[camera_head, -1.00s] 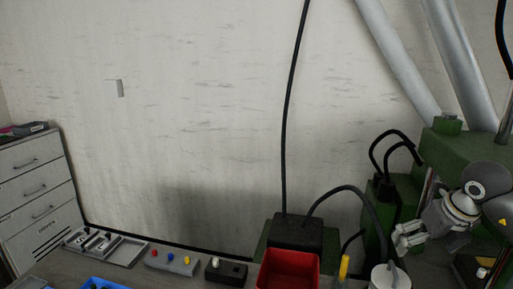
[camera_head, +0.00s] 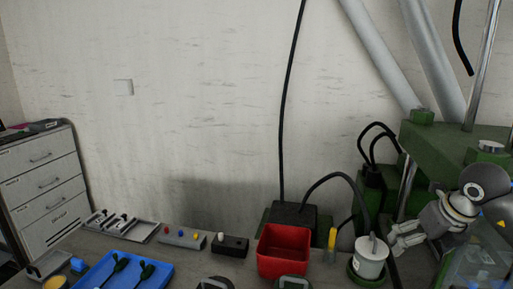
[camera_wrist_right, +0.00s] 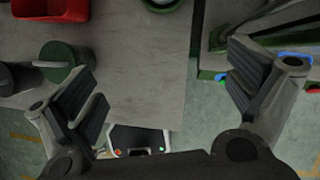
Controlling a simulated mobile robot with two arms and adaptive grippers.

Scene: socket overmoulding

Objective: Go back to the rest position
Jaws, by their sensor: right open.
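My right gripper (camera_head: 398,243) is at the right of the head view, beside the green machine and near the white pot. In the right wrist view its two fingers (camera_wrist_right: 165,95) are spread wide with nothing between them. Below them are the grey tabletop's edge and the floor. My left gripper is in neither current view.
A red bin (camera_head: 283,252), a white pot (camera_head: 370,260) and a blue tray (camera_head: 158,270) with dark tools stand on the table (camera_head: 195,262). The green machine (camera_head: 435,143) rises at the right. A grey drawer cabinet (camera_head: 45,185) stands at the left.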

